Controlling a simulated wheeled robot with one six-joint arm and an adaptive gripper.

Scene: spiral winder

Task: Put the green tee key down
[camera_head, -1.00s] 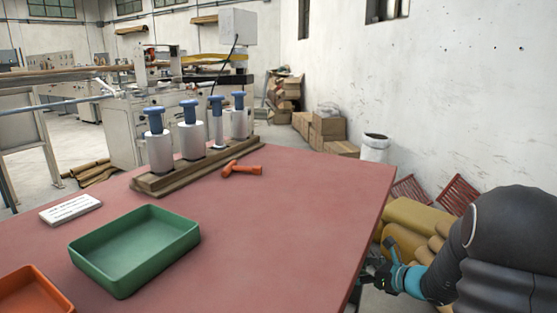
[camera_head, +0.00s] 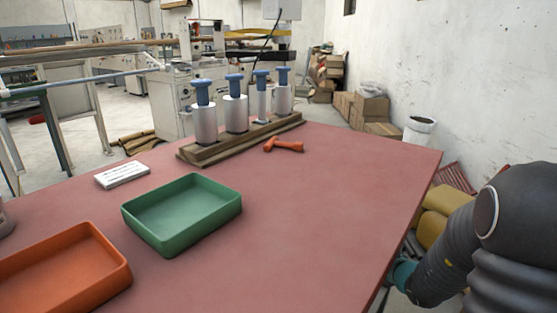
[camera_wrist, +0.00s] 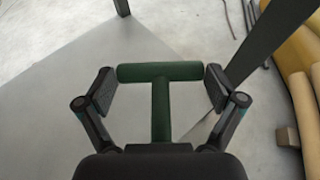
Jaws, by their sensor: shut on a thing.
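The green tee key (camera_wrist: 160,100) is in the wrist view, its crossbar running left to right and its stem pointing toward my palm. My gripper (camera_wrist: 160,88) is shut on it, one finger pad at each end of the crossbar. Below it in that view is grey floor. In the head view my arm hangs at the lower right beside the table's right edge; the gripper and key are hidden there. A green tray (camera_head: 136,234) stands empty on the red table (camera_head: 310,220).
An orange tray (camera_head: 118,284) is at the table's lower left. A white label block (camera_head: 122,175), an orange-red hammer-shaped tool (camera_head: 284,145) and a wooden rack (camera_head: 200,155) with blue-topped cylinders lie farther back. The table's middle and right are clear. Yellow rolls (camera_head: 440,200) lie beyond its right edge.

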